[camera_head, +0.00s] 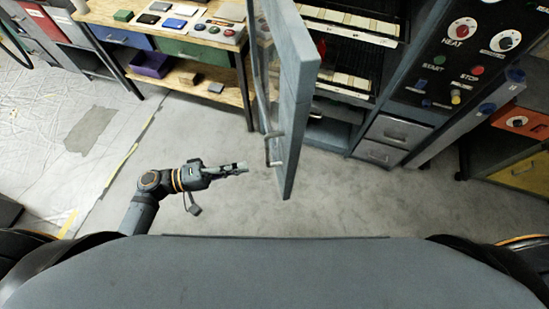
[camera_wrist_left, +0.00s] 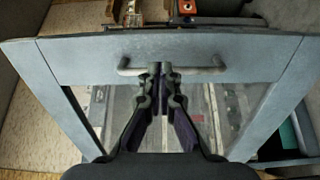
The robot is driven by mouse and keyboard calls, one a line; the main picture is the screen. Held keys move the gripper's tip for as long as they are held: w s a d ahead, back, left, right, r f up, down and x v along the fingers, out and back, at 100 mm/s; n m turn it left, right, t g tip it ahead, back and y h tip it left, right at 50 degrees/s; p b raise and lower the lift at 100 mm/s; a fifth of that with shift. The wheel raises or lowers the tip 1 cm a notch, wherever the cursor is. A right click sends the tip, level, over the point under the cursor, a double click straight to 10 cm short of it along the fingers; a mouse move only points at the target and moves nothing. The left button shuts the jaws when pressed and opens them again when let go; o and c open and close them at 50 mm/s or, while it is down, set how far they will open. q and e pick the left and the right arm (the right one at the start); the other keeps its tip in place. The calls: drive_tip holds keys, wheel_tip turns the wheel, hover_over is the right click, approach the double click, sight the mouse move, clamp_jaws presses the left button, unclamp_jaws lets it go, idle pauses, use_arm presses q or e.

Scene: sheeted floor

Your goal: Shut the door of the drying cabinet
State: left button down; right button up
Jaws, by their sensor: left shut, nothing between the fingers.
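The drying cabinet (camera_head: 396,90) stands at the upper right, with its grey-framed door (camera_head: 293,110) swung open towards me. Its shelves show behind the door. The door's bar handle (camera_head: 270,150) is on the door's left face, near the lower free end. My left gripper (camera_head: 244,168) is shut and empty, a short way left of the handle in the head view. In the left wrist view, the shut fingertips (camera_wrist_left: 160,68) overlap the middle of the handle (camera_wrist_left: 205,70). I cannot tell whether they touch it. My right gripper is not in view.
A wooden workbench (camera_head: 215,30) with small coloured items and a lower shelf with a purple bin (camera_head: 151,64) stands at the upper left. A control panel (camera_head: 468,60) is right of the shelves. The floor (camera_head: 345,195) below the door is clear.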

sight(286, 159)
use_arm(q)
drive_tip(key=p+x, duration=0.3)
drive_tip(key=x, duration=0.6)
drive_tip(key=shift+w+d+r, duration=0.15)
drive_tip(key=shift+d+r, duration=0.05)
drive_tip(key=shift+d+f+p, duration=0.15)
drive_tip(key=shift+d+p, duration=0.15)
